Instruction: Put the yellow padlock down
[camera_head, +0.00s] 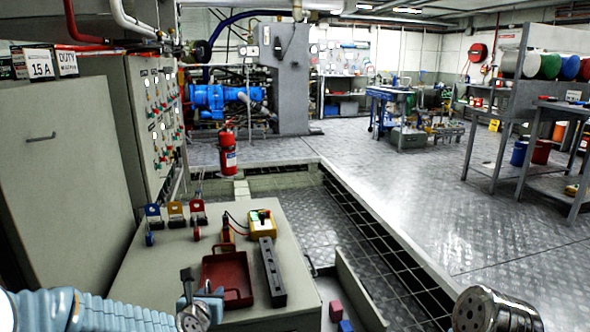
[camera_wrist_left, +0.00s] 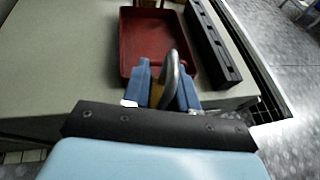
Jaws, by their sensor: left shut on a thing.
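My left gripper (camera_head: 203,300) is shut on the yellow padlock (camera_wrist_left: 157,94). In the left wrist view the padlock's grey metal shackle (camera_wrist_left: 170,68) sticks up between the blue fingers, and only a sliver of the yellow body shows. The shackle also shows in the head view (camera_head: 187,275). The gripper is by the near edge of the grey cabinet top (camera_head: 160,270), just in front of the red tray (camera_head: 208,268). I cannot tell whether the padlock touches anything below. The tray also shows in the left wrist view (camera_wrist_left: 126,45) and its floor looks empty. My right gripper is out of view.
A dark slotted bar (camera_head: 271,272) lies right of the tray. An open drawer (camera_head: 352,285) holds red and blue blocks.

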